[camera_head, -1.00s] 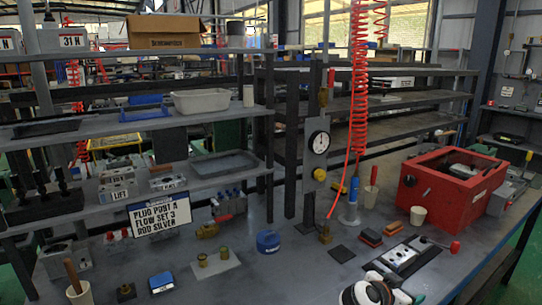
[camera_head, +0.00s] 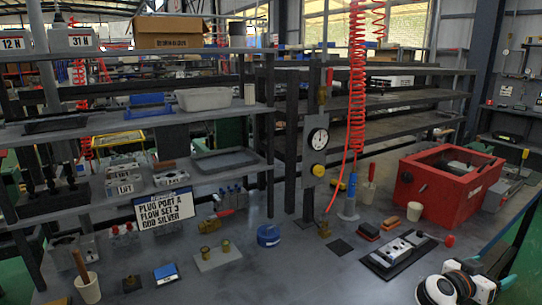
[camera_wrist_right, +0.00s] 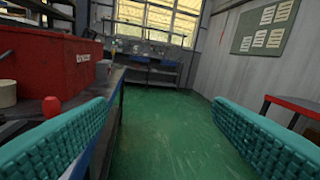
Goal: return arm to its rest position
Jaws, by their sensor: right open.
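My right arm (camera_head: 458,286) shows at the bottom right of the head view, in white and black, just off the table's front right edge. In the right wrist view, my right gripper (camera_wrist_right: 160,108) has its two teal ribbed fingers wide apart, with nothing between them. It faces open green floor beside the table. My left gripper is in neither view. A grey valve block (camera_head: 400,250) sits on a black mat (camera_head: 376,264) on the table, left of my right arm and apart from it.
A red box (camera_head: 408,192) stands at the table's right end; it also shows in the wrist view (camera_wrist_right: 50,62). A red-topped table (camera_wrist_right: 292,104) is at the wrist view's right. Green floor (camera_wrist_right: 165,130) lies free between.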

